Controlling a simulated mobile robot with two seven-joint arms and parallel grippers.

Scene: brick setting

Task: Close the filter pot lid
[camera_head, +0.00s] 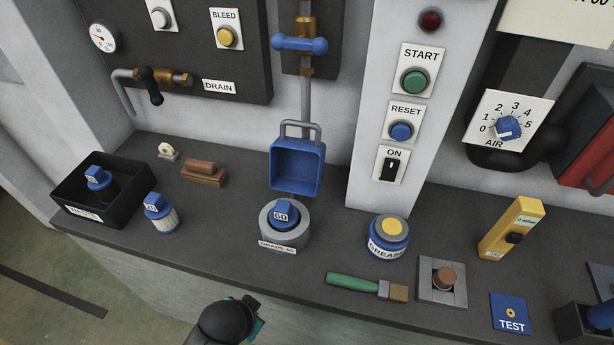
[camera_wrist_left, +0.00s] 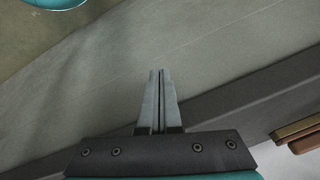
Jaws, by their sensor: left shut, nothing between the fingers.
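The filter pot (camera_head: 284,234) is a grey round pot on the bench with a label on its front. A blue filter marked 60 (camera_head: 285,213) sits in it. Its blue lid (camera_head: 297,166) stands open and upright behind the pot, hollow side facing me, with a grey handle (camera_head: 301,131) on top. My left gripper (camera_wrist_left: 159,75) is shut and empty in the left wrist view, over the bench's front side. A dark and teal part of my arm shows at the bottom of the head view, apart from the pot; no fingers show there. My right gripper is not in view.
A blue filter (camera_head: 162,214) and a black bin (camera_head: 113,216) holding another filter stand left of the pot. A grease tin (camera_head: 389,238) and a green-handled brush (camera_head: 353,283) are on the right. A pipe with a blue valve (camera_head: 299,44) rises behind the lid.

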